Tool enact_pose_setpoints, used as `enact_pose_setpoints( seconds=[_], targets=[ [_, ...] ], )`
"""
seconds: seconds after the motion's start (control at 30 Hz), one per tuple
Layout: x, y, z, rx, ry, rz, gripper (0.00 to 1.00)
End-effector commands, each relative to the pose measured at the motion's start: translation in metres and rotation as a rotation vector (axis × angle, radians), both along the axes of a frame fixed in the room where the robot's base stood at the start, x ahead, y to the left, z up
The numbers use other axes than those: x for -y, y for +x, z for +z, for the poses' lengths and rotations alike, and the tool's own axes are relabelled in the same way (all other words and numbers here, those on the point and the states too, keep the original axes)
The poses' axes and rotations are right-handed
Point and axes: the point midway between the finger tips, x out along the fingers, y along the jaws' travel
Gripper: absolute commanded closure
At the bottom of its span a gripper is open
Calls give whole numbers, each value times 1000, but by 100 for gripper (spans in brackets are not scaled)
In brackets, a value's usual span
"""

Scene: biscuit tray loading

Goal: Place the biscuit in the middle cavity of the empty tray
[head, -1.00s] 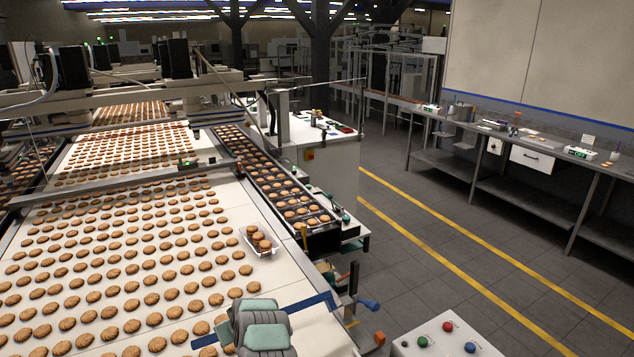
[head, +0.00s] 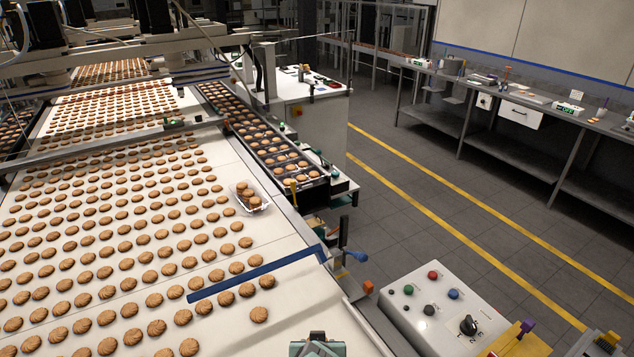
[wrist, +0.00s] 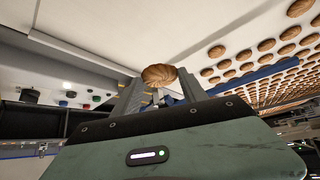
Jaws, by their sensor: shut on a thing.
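My gripper shows in the wrist view (wrist: 158,84), its two grey fingers shut on a round brown biscuit (wrist: 159,73). The biscuit sits between the fingertips, above the pale belt surface. In the head view only the top of my gripper (head: 317,347) shows at the bottom edge, and the held biscuit is not visible there. A small clear tray (head: 266,208) lies on the right side of the pale belt, with a few biscuits (head: 249,196) in it. I cannot make out an empty tray in either view.
Rows of loose biscuits cover the pale belt (head: 245,285). A blue bar (head: 255,274) crosses above its near right part. A dark conveyor (head: 222,108) with filled trays runs behind. A control box (head: 408,322) with buttons stands at the lower right.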

Motion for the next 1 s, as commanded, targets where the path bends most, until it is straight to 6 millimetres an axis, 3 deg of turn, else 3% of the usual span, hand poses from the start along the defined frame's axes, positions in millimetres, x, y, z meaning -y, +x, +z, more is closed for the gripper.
enact_pose_setpoints(
  seconds=[0.03,0.23,0.5,0.6,0.77,1.0],
  targets=[
    [0,1,15,2,-1,1,64],
    [-1,1,48,1,-2,2,64],
    [-1,2,112,1,0,4,64],
    [-2,2,126,0,0,4,64],
    [-2,2,137,0,0,4,64],
    [-1,2,137,1,-2,5,64]
  ],
)
